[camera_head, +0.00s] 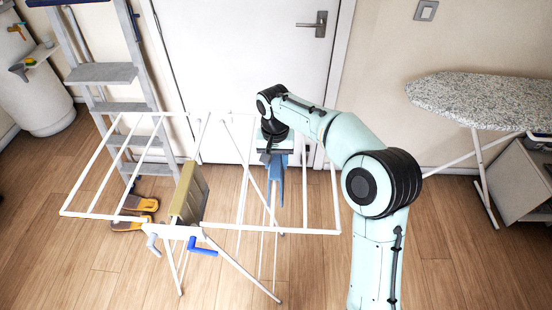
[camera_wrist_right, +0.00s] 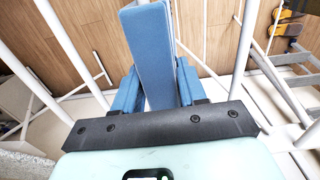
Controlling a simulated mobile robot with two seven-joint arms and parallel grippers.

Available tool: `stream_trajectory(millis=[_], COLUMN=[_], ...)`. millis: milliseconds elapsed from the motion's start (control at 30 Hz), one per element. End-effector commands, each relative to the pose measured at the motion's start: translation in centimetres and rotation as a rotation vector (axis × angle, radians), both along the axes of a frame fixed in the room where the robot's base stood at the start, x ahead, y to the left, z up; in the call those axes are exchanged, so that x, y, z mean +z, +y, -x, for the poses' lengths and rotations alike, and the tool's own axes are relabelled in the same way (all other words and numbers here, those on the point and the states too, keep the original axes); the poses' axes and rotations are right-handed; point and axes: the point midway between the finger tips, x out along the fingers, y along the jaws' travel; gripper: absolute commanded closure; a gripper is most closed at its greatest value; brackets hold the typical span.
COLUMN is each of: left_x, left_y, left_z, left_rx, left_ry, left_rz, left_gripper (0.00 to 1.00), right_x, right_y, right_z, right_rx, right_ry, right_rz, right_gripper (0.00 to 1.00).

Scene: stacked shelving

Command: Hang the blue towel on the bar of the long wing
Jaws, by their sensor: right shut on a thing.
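My right gripper (camera_head: 273,158) is above the right-hand part of the white drying rack (camera_head: 130,216). It is shut on the blue towel (camera_head: 276,185), which hangs down from it as a narrow folded strip among the white bars. The towel (camera_wrist_right: 150,50) also shows in the right wrist view between the two blue fingers (camera_wrist_right: 157,92) and runs away from the camera. White bars pass on both sides of it. I cannot tell whether the towel touches a bar. Which wing is the long one is not clear. My left gripper is not in view.
An olive towel (camera_head: 189,193) hangs on the rack's middle. Blue (camera_head: 203,246) and grey (camera_head: 152,243) hooked pieces are at its front. Sandals (camera_head: 140,203) lie beneath. A stepladder (camera_head: 103,74) stands behind left, an ironing board (camera_head: 480,98) at right, a white door (camera_head: 240,70) behind.

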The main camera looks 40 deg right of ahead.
Motion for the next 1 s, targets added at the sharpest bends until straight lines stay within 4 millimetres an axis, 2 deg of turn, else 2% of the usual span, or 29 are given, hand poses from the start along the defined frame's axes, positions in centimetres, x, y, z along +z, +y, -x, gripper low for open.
stream_trajectory(millis=[233, 267, 333, 600, 733, 867, 1000], left_x=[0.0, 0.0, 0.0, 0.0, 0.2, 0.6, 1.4], left_y=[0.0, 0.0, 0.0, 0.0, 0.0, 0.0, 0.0], left_z=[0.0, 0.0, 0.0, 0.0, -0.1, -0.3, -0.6], left_rx=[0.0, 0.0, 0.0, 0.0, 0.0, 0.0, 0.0], left_ry=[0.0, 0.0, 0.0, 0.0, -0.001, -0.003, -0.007], left_rz=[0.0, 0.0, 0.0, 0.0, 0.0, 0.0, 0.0], left_gripper=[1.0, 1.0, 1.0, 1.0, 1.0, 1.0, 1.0], right_x=[0.0, 0.0, 0.0, 0.0, 0.7, 2.8, 6.1], right_y=[0.0, 0.0, 0.0, 0.0, 0.0, 0.1, 0.1], right_z=[0.0, 0.0, 0.0, 0.0, 0.0, -0.1, -0.2], right_rx=[0.0, 0.0, 0.0, 0.0, 0.0, 0.0, 0.0], right_ry=[-0.001, -0.001, -0.001, 0.001, -0.001, -0.005, -0.006], right_rz=[0.0, 0.0, 0.0, -0.001, 0.0, 0.0, 0.0], right_gripper=[1.0, 0.52, 0.3, 0.29, 0.29, 0.29, 0.29])
